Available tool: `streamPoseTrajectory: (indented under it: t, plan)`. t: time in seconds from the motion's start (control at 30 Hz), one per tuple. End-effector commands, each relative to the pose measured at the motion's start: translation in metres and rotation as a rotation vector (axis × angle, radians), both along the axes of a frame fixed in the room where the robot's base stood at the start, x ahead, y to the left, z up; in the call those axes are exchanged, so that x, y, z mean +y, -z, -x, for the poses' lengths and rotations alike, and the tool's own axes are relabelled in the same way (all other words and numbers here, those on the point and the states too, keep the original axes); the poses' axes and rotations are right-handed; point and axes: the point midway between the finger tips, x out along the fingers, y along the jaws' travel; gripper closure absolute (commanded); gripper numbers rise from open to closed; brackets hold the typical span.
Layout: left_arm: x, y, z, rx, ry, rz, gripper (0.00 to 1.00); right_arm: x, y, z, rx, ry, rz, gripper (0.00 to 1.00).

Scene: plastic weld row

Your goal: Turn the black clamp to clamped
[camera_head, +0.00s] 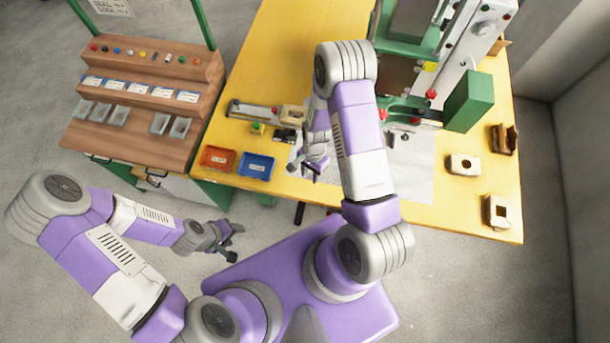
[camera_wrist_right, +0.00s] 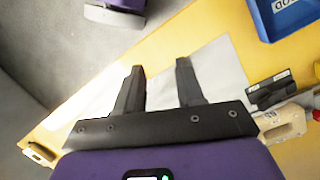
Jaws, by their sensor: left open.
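A small black piece (camera_head: 285,135) lies on the yellow table beside a beige block; it may be the black clamp, but I cannot make out a lever or its position. It also seems to show in the right wrist view (camera_wrist_right: 270,92), to the right of the fingers and apart from them. My right gripper (camera_head: 314,170) is over the table's front part, close to the black piece on its right. In the right wrist view its two fingers (camera_wrist_right: 159,68) are apart with nothing between them. My left gripper (camera_head: 231,242) is open and empty over the floor, in front of the table.
A red bin (camera_head: 217,157) and a blue bin (camera_head: 255,166) sit at the table's front left. A green machine (camera_head: 470,102) with red knobs stands behind my right arm. Tan parts (camera_head: 463,164) lie at the right. A wooden rack (camera_head: 150,90) stands left.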

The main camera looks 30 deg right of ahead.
Motion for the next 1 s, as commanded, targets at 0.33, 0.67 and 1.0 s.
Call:
streamPoseTrajectory:
  t: [0.33,0.67,1.0]
  plan:
    - [0.0,0.0,0.0,0.0,0.0,0.0,0.47,0.031,0.005,0.021,-0.083,-0.225,-0.08,0.62]
    - [0.0,0.0,0.0,0.0,0.0,0.0,0.47,0.033,0.005,0.022,-0.088,-0.241,-0.085,0.62]
    - [0.0,0.001,0.0,0.0,0.0,0.0,0.47,0.033,0.006,0.022,-0.088,-0.242,-0.086,0.62]
